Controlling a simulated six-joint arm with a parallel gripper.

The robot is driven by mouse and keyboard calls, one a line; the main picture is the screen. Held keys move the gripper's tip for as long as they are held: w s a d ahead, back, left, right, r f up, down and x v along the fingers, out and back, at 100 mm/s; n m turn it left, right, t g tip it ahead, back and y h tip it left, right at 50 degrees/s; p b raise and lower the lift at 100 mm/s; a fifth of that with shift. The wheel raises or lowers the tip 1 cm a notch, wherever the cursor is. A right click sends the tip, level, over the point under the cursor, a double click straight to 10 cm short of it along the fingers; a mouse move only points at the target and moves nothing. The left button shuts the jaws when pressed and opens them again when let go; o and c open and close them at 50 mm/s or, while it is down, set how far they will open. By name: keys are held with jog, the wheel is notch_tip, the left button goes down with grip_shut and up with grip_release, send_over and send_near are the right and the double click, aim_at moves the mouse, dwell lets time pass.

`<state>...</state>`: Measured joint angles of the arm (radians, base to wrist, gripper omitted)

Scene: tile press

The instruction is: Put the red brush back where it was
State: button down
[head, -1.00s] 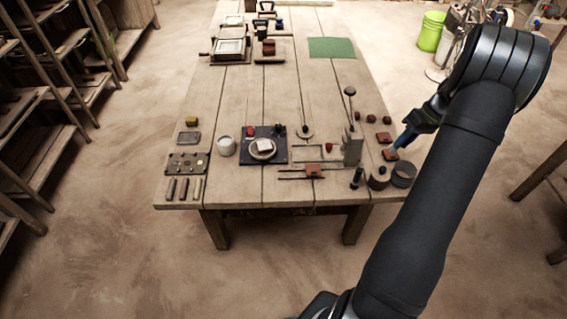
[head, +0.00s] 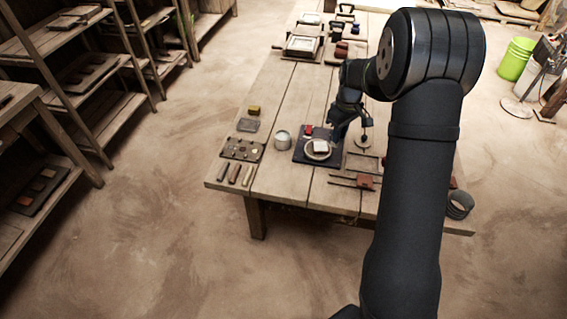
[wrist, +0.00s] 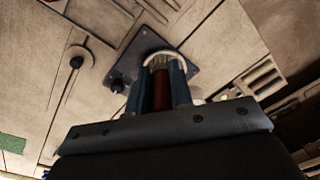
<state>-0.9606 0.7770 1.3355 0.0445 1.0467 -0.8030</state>
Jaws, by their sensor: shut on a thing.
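In the wrist view my gripper (wrist: 160,92) is shut on a dark red, upright, handle-like thing, the red brush (wrist: 160,86). Its lower end is hidden. The mat also shows in the wrist view beyond the fingers (wrist: 137,47). A pale round dish with a white block (head: 320,147) sits on the mat. A small bright red object (head: 308,130) lies near the mat's back edge.
A pale cup (head: 283,140) stands left of the mat, and a sample tray (head: 242,149) lies further left. A disc with a dark knob (wrist: 75,62) stands near the mat. Wooden rails with a brown block (head: 365,181) lie at the front right.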

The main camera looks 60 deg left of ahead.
jog(key=s+a+f, duration=0.3)
jog(key=s, duration=0.1)
jog(key=s+a+f, duration=0.3)
jog(key=s+a, duration=0.1)
jog(key=s+a+f, duration=0.2)
jog(key=s+a, duration=0.2)
jog(key=shift+s+a+f, duration=0.1)
jog(key=shift+s+f, duration=0.3)
jog(key=shift+f, duration=1.75)
jog(key=c, duration=1.3)
grip_release()
jog(key=shift+f, duration=0.15)
notch_tip(320, 180, up, 12)
jog(key=shift+r, duration=0.2)
